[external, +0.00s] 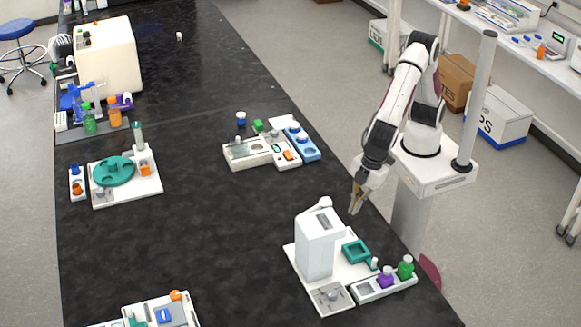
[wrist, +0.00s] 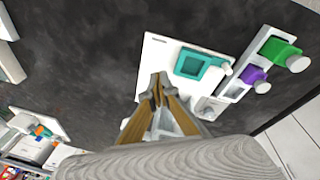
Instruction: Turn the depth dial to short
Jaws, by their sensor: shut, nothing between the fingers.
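My gripper (external: 355,208) is shut and empty, pointing down above the black bench beside the white tower device. In the wrist view its fingertips (wrist: 158,80) meet over the device's white base plate. The tower (external: 317,248) stands upright on its base, with a rounded white part on top. A small grey round part on a plate (external: 331,297) lies at the front of the base. I cannot tell which part is the depth dial, and no short mark is readable. A teal square tray (external: 356,251) sits beside the tower; it also shows in the wrist view (wrist: 200,66).
A white station with a blue block (external: 302,143) stands farther back. A teal turntable (external: 113,171) is at left. The bench middle is clear.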

